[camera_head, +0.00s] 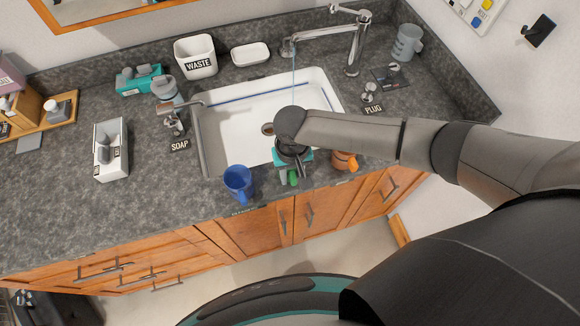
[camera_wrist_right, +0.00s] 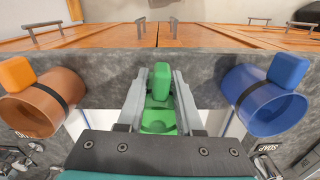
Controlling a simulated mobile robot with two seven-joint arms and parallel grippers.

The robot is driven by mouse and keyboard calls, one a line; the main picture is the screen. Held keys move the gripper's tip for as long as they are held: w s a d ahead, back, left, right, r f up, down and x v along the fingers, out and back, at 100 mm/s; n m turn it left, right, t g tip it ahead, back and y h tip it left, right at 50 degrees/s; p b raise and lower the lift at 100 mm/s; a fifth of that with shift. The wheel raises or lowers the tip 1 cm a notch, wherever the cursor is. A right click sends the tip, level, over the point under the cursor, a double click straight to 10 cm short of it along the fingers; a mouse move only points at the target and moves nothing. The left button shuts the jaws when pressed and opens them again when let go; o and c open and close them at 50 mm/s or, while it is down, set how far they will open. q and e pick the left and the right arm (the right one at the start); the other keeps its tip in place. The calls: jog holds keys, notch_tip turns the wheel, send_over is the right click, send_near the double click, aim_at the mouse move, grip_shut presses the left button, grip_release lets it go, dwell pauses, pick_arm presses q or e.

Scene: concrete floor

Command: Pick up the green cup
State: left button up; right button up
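The green cup (camera_head: 291,178) is at the front edge of the counter by the sink, mostly hidden under my right gripper (camera_head: 291,160) in the head view. In the right wrist view the green cup (camera_wrist_right: 158,119) lies between the two fingers of my right gripper (camera_wrist_right: 161,75), with its handle pointing toward the counter's front edge. The fingers stand apart on either side of the cup's handle, with narrow gaps visible. My left gripper is not in view.
A blue cup (camera_head: 238,181) stands to the left of the green cup and an orange cup (camera_head: 345,160) to its right, both close by. The white sink (camera_head: 240,135) lies behind, with water running from the faucet (camera_head: 330,37). A soap dispenser (camera_head: 174,124) stands left of the sink.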

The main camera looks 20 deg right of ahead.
grip_shut()
dwell(0.9)
